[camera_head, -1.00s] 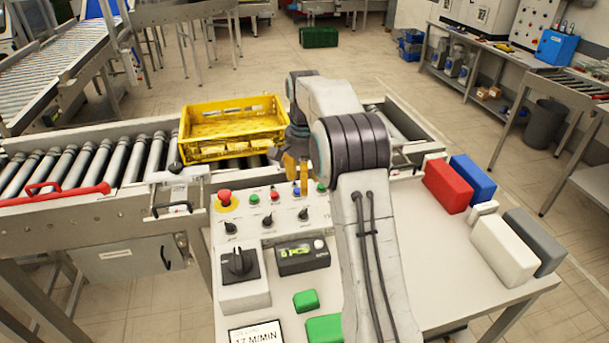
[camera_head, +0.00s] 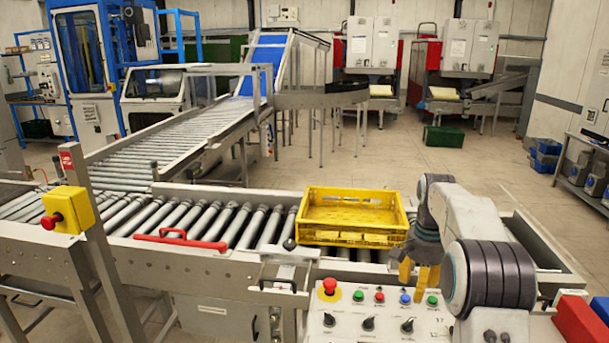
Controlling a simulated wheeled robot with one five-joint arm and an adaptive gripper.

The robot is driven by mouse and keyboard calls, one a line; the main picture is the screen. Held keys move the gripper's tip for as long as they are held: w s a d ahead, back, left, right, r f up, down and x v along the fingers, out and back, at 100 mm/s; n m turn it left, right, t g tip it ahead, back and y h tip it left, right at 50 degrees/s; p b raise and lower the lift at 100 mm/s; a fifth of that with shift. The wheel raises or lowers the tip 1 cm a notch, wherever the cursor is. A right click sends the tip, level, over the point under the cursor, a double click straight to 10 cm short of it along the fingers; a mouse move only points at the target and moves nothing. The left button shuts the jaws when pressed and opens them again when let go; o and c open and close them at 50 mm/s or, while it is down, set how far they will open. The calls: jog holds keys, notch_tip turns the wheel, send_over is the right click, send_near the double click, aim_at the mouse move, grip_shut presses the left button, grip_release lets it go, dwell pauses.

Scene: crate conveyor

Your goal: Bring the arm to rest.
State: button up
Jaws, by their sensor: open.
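My gripper (camera_head: 419,275) hangs at the lower right of the head view, its yellow fingers pointing down, apart and empty. It is above the back right part of the control panel (camera_head: 343,333), near the panel's coloured buttons. My arm reaches up from the lower right and bends down to the gripper. A yellow crate (camera_head: 352,239) sits on the roller conveyor (camera_head: 215,223), just left of my gripper and behind it. I cannot tell the exact gap between gripper and crate.
A red emergency button (camera_head: 329,287) sits at the panel's left. A red handle (camera_head: 180,240) lies along the conveyor's front edge. A yellow box with a red button (camera_head: 68,210) stands on a post at left. Red (camera_head: 580,325) and blue blocks are at the lower right.

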jog(key=f+n, duration=0.1)
jog(key=f, duration=0.1)
jog(key=s+f+n, duration=0.1)
jog(key=f+n, duration=0.2)
jog(key=f, duration=0.1)
jog(key=shift+s+a+f+n, duration=0.2)
jog(key=shift+s+f+n, duration=0.05)
jog(key=shift+n, duration=0.15)
jog(key=shift+n+g, duration=0.4)
jog(key=shift+n, duration=0.5)
jog(key=s, duration=0.2)
jog(key=s+a+f, duration=0.1)
jog(key=s, duration=0.3)
jog(key=shift+s+a+f, duration=0.1)
jog(key=shift+a+f, duration=0.15)
jog(key=shift+a, duration=0.05)
jog(key=s+a+r+n+t, duration=0.1)
jog(key=s+a+r, duration=0.2)
jog(key=s, duration=0.4)
jog(key=s+a+r+n+t, duration=0.1)
jog(key=s+a+r+t, duration=0.1)
jog(key=s, duration=0.6)
jog(key=s+a+r+n+t, duration=0.1)
jog(key=s+a+r, duration=0.3)
jog(key=s, duration=0.4)
jog(key=shift+a+r+n+t, duration=0.3)
jog(key=shift+r+t, duration=0.1)
jog(key=shift+r, duration=0.45)
jog(key=shift+c, duration=0.2)
